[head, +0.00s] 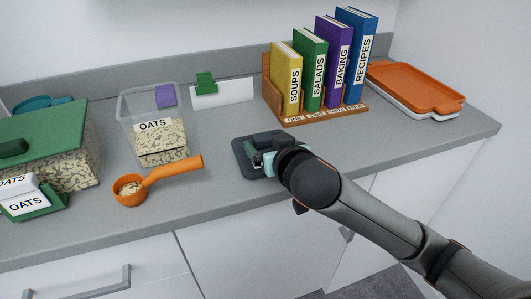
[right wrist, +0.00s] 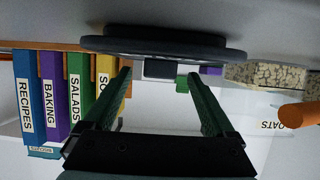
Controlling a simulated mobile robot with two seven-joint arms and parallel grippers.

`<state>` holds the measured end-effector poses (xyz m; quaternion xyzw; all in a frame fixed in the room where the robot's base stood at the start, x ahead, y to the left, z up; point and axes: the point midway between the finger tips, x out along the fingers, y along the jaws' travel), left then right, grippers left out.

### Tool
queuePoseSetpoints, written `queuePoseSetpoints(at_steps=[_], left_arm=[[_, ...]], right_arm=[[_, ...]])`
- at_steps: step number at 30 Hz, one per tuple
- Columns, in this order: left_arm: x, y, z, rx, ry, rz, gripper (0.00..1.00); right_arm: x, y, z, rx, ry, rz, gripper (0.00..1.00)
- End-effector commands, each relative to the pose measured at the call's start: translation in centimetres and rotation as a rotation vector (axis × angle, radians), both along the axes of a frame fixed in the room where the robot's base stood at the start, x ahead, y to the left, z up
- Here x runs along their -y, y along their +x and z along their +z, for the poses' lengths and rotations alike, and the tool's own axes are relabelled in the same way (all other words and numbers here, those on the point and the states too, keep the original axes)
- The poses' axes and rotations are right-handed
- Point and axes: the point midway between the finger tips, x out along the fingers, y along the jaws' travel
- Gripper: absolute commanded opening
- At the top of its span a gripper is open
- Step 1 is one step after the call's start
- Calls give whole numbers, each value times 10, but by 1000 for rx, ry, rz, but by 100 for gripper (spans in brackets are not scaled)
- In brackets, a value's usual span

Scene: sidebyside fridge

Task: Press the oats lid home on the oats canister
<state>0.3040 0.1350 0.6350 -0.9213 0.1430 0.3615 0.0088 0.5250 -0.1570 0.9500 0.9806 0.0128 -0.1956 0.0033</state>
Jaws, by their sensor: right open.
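The oats canister (head: 138,103) is a clear, open-topped box labelled OATS, partly filled with oats, on the counter left of my right gripper. A dark grey lid (head: 243,143), which I take as the oats lid, lies flat on the counter to its right, apart from it. In the upside-down right wrist view the lid (right wrist: 165,42) shows edge-on with a small block handle (right wrist: 160,69). My right gripper (head: 258,161) is open and empty at the lid; its fingertips line up on either side of the handle. Whether they touch it I cannot tell. My left gripper is out of view.
A larger clear container with a green lid (head: 55,128) stands at the left, behind OATS cards (head: 27,205). An orange scoop (head: 130,190) with oats lies before the canister. Books in a wooden rack (head: 320,114) and orange and white trays (head: 415,85) stand behind and right.

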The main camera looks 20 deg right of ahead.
Motion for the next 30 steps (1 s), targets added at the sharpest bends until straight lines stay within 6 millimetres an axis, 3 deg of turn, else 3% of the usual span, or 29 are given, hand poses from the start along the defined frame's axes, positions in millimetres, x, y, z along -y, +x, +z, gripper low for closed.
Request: queuePoseSetpoints(at_steps=[10,30], left_arm=[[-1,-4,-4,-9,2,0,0],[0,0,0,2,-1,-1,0]], right_arm=[[0,8,-3,1,1,1,90],[0,8,-3,0,1,1,15]])
